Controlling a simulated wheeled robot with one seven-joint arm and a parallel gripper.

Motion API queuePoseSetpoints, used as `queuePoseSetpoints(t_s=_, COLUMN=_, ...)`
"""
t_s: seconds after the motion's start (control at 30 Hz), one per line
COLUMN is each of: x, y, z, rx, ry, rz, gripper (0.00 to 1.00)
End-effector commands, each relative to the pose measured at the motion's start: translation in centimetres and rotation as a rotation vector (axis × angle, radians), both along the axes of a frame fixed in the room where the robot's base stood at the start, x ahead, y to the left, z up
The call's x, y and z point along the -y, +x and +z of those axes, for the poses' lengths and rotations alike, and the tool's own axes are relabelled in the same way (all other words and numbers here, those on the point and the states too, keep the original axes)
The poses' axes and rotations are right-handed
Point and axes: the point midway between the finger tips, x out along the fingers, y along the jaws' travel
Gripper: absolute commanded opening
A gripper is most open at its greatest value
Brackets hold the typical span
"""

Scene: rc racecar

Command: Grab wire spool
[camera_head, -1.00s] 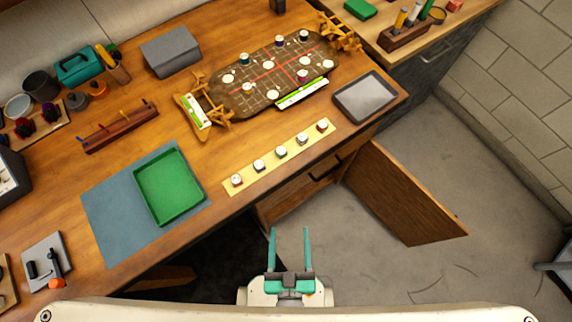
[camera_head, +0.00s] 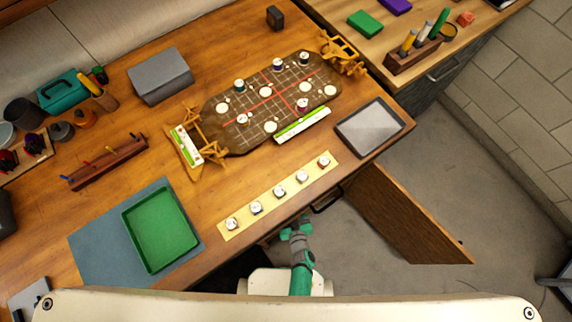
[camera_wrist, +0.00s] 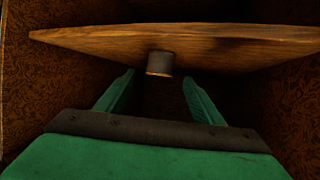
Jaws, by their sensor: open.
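In the wrist view, a small dark grey cylinder (camera_wrist: 160,62) with a copper-coloured rim shows against the edge of a wooden board (camera_wrist: 220,38). It may be the wire spool, but I cannot tell for sure. My gripper (camera_wrist: 158,78) is open, with its two green fingers either side of the cylinder's line. The fingers look nearer than the cylinder and nothing shows between them. In the head view, the green and grey end of my arm (camera_head: 297,235) is at the bench's front edge. Its fingertips do not show clearly there.
Dark brown walls (camera_wrist: 45,80) flank the fingers in the wrist view, like a cabinet's inside. An open wooden door (camera_head: 405,215) stands right of my arm.

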Motion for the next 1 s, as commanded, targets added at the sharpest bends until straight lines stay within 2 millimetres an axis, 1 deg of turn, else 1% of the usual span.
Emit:
queuePoseSetpoints(t_s=0.3, x=-0.9, y=3.7, z=-1.5, rx=0.0, ry=0.004, rz=-0.001, gripper=0.62)
queuePoseSetpoints(t_s=0.4, x=-1.1, y=4.5, z=-1.9, rx=-0.001, ry=0.003, rz=0.001, gripper=0.62)
queuePoseSetpoints(t_s=0.67, x=-1.3, y=5.7, z=-2.3, rx=-0.001, ry=0.002, rz=-0.002, gripper=0.62)
queuePoseSetpoints(t_s=0.8, x=-1.4, y=7.6, z=-2.7, rx=0.0, ry=0.003, rz=-0.007, gripper=0.62)
queuePoseSetpoints(t_s=1.0, x=-1.8, y=9.4, z=-3.5, rx=-0.001, ry=0.004, rz=-0.007, gripper=0.62)
